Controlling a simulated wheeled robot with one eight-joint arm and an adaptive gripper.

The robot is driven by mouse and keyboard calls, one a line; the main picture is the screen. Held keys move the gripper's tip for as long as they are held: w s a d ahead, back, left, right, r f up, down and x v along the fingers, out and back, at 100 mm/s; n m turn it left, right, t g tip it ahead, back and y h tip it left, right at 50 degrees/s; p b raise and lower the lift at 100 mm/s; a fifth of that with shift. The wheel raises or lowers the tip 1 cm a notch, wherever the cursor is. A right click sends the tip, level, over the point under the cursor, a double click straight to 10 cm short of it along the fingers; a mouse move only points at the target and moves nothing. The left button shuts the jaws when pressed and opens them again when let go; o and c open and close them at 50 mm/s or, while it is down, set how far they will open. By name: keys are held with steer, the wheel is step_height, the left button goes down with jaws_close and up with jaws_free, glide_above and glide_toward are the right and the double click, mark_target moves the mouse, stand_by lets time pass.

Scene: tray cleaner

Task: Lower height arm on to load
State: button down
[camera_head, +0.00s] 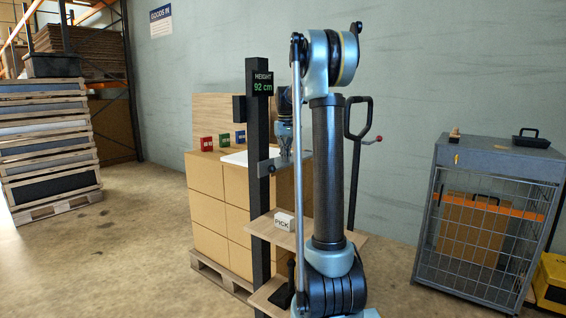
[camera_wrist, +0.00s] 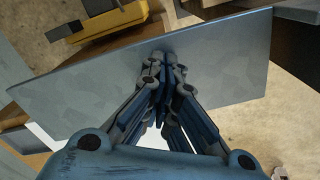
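The height stand is a dark post (camera_head: 258,130) with a green display reading "HEIGHT 92 cm". A grey height arm (camera_head: 298,157) sticks out from the post to the right, with a dark knob at its post end. The load is a stack of cardboard boxes (camera_head: 208,178) on a pallet, just behind and left of the post. My gripper (camera_head: 285,158) points down at the height arm. In the wrist view the fingers (camera_wrist: 166,57) meet at the tips over a broad grey plate (camera_wrist: 225,62), seemingly the height arm. I cannot tell whether they touch it.
Red, green and blue blocks (camera_head: 223,140) and a white sheet (camera_head: 236,158) lie on the boxes. A "PICK" block (camera_head: 284,220) sits on a wooden shelf (camera_head: 270,234). A wire-front cage (camera_head: 480,235) stands right; pallets (camera_head: 48,145) are stacked far left. Floor at left is clear.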

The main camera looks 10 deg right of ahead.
steer(key=shift+f, duration=1.15)
steer(key=shift+r, duration=4.05)
